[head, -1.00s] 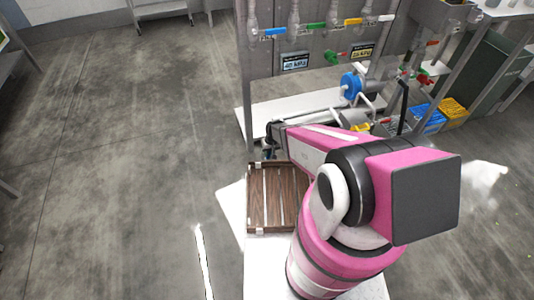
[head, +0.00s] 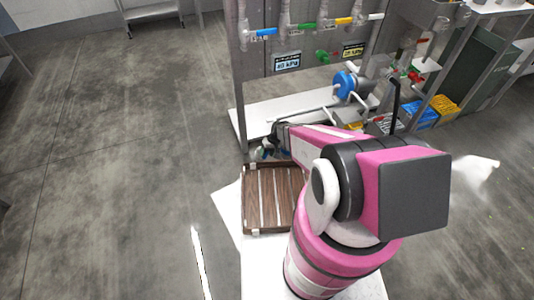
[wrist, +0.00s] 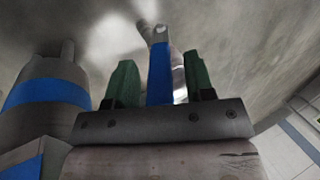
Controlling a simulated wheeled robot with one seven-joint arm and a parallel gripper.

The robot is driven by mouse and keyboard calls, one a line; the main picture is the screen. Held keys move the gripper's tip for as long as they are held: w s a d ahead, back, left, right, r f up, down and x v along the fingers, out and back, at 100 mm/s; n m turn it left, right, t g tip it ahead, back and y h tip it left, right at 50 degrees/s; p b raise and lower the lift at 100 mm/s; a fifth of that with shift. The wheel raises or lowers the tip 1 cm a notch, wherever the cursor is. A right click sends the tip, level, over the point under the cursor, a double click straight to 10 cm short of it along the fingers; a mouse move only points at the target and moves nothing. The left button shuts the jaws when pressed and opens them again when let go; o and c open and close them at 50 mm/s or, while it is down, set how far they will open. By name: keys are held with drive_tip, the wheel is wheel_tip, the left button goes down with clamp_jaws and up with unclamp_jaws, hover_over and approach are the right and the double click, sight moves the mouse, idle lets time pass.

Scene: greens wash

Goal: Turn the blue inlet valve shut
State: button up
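In the wrist view, my gripper (wrist: 160,88) has two green fingers standing apart. A blue-sleeved lever (wrist: 159,72) with a metal end stands in the gap, with visible space on both sides; I cannot tell how deep it sits between the fingers. In the head view, my gripper (head: 267,148) is low in front of the wall panel, small and partly hidden by my arm. A blue valve handle (head: 265,32) lies level on the upper pipe row of the panel. I cannot tell whether it is the same blue lever as in the wrist view.
Green (head: 302,26) and yellow (head: 344,20) handles share the pipe row. A blue round pump part (head: 345,84) stands below right. A brown slatted tray (head: 272,200) lies near my arm. A pipe with a blue band (wrist: 48,92) is close left of my gripper. Floor at left is clear.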

drive_tip(key=shift+r, duration=0.1)
drive_tip(key=v, duration=1)
drive_tip(key=shift+r, duration=0.3)
drive_tip(key=shift+w+d, duration=0.1)
drive_tip(key=shift+d, duration=0.05)
drive_tip(key=shift+c, duration=0.3)
